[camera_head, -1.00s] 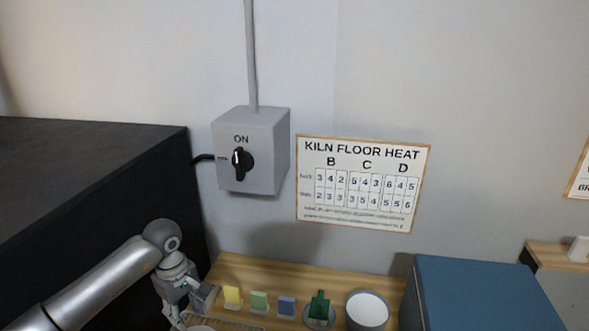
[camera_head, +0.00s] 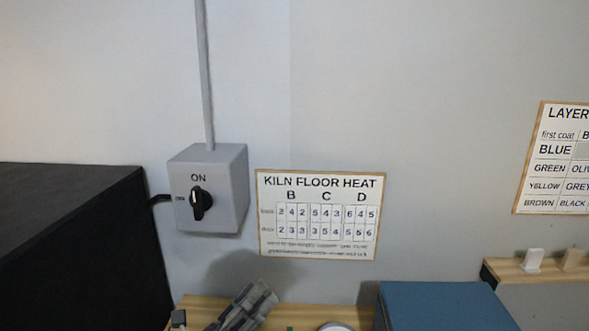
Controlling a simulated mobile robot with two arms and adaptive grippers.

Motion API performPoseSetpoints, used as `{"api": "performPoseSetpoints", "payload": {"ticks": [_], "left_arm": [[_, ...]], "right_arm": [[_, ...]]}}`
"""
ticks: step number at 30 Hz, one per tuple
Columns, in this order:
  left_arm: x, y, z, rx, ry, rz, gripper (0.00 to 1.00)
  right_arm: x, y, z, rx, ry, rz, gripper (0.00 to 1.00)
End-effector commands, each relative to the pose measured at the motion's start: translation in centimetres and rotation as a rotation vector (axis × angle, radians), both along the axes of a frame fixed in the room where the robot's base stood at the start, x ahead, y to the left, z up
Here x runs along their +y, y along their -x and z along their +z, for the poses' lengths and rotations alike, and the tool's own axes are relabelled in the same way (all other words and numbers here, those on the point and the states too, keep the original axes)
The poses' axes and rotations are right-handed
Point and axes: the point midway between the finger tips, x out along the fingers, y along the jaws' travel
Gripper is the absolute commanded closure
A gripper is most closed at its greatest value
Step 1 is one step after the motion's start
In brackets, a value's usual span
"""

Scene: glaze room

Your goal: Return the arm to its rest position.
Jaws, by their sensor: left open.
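My left gripper (camera_head: 256,298) shows at the bottom of the head view, over the wooden shelf (camera_head: 345,310). Its fingers point up and to the right. It is open, and I see nothing held in it. The rest of my left arm is mostly below the picture edge. My right gripper is not in view.
A grey switch box (camera_head: 207,190) hangs on the wall, its black knob (camera_head: 201,204) pointing up to ON. A black block (camera_head: 75,245) stands at left, a blue box (camera_head: 440,308) at right. A white bowl's rim (camera_head: 337,327) shows at the bottom. The wall has charts.

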Motion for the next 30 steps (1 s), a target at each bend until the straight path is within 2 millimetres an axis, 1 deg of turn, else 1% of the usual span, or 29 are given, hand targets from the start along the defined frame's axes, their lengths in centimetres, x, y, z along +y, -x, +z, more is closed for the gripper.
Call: {"api": "performPoseSetpoints", "payload": {"ticks": [1, 2, 5, 6, 8, 9, 11, 12, 14, 15, 17, 18, 20, 21, 24, 26, 27, 29, 30], "left_arm": [[1.4, -0.1, -0.1, 0.082, 0.122, 0.053, 0.57], [2.5, -0.3, -0.3, 0.133, 0.196, 0.089, 0.57], [6.0, -0.5, -1.8, 0.307, 0.442, 0.208, 0.57], [7.3, -0.4, -2.8, 0.379, 0.537, 0.255, 0.57], [9.3, 0.0, -4.6, 0.487, 0.679, 0.330, 0.57], [10.5, 0.5, -5.9, 0.559, 0.769, 0.381, 0.57], [12.2, 1.5, -8.3, 0.669, 0.904, 0.459, 0.57], [13.1, 2.4, -9.9, 0.742, 0.990, 0.512, 0.57], [14.3, 4.1, -12.5, 0.852, 1.117, 0.596, 0.57], [14.8, 5.4, -14.2, 0.925, 1.198, 0.654, 0.57], [15.5, 7.7, -16.8, 1.033, 1.312, 0.745, 0.57], [15.7, 9.3, -18.3, 1.102, 1.384, 0.806, 0.57], [15.8, 11.9, -20.4, 1.201, 1.478, 0.895, 0.57], [15.7, 13.6, -21.6, 1.260, 1.533, 0.952, 0.57], [15.3, 17.6, -23.8, 1.389, 1.641, 1.085, 0.57], [14.9, 19.9, -24.8, 1.456, 1.692, 1.159, 0.57], [14.6, 21.4, -25.3, 1.499, 1.722, 1.207, 0.57], [14.1, 23.6, -25.9, 1.560, 1.762, 1.279, 0.57], [13.8, 25.0, -26.2, 1.598, 1.783, 1.329, 0.57]], "right_arm": [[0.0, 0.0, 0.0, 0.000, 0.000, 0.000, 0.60], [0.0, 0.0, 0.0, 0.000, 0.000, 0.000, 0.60], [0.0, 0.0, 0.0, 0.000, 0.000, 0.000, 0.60], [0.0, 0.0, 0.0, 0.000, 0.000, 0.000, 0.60], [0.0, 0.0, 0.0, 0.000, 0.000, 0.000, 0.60], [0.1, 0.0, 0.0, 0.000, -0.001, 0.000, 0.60], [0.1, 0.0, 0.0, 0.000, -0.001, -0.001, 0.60], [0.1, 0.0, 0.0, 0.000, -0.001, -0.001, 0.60], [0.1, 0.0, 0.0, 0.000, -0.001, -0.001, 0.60], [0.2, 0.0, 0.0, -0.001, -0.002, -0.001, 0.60], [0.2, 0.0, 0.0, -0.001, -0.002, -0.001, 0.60], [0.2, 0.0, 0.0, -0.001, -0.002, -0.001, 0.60], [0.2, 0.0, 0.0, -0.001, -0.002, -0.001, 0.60], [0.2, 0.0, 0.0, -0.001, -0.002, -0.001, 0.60], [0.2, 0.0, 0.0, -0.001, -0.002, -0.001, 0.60], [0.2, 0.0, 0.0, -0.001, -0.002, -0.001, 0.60], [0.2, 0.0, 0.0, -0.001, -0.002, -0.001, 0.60], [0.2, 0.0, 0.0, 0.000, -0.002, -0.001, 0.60], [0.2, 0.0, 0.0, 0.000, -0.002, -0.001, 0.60]]}}
